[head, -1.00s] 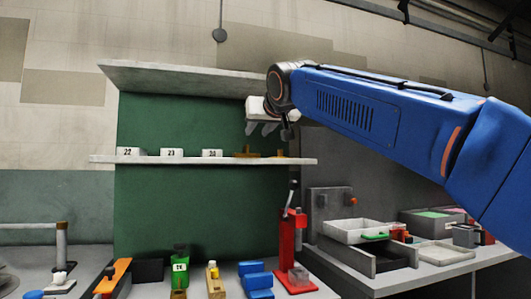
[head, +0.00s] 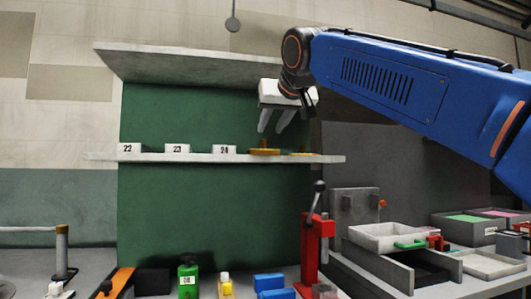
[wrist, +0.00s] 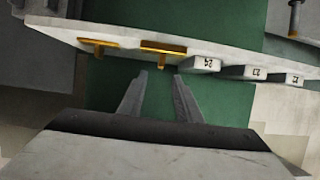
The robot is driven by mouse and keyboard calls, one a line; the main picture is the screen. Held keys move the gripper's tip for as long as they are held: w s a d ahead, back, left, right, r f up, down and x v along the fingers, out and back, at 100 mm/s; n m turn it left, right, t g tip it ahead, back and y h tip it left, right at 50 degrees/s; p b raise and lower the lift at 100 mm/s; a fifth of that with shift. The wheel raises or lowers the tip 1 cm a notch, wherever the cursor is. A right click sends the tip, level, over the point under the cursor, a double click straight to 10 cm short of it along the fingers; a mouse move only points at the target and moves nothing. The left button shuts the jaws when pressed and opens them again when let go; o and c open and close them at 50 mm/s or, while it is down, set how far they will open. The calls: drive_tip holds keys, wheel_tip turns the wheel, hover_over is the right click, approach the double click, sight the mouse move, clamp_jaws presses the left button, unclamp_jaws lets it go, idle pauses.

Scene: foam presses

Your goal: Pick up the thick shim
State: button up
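Two brass-yellow shims with small upright handles lie on the grey shelf (head: 200,158). The one beside the 24 label (head: 264,151) looks the thicker; it also shows in the wrist view (wrist: 163,48). The other shim (head: 302,154) lies to its right in the head view and on the left in the wrist view (wrist: 98,43). My gripper (head: 271,130) is open and empty, its fingers pointing down in the head view near the thicker-looking shim. In the wrist view the fingertips (wrist: 160,75) are apart, with that shim beyond them and not between them.
White number blocks 22, 23 and 24 (head: 224,149) stand left of the shims. An upper shelf (head: 190,62) overhangs this one. Below are a red press (head: 312,250), bottles, blue blocks (head: 270,281) and a grey tray (head: 380,236) on the right.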

sight(261, 146)
drive_tip(key=x, duration=0.7)
drive_tip(key=shift+x, duration=2.7)
drive_tip(key=shift+s+f, duration=0.1)
clamp_jaws()
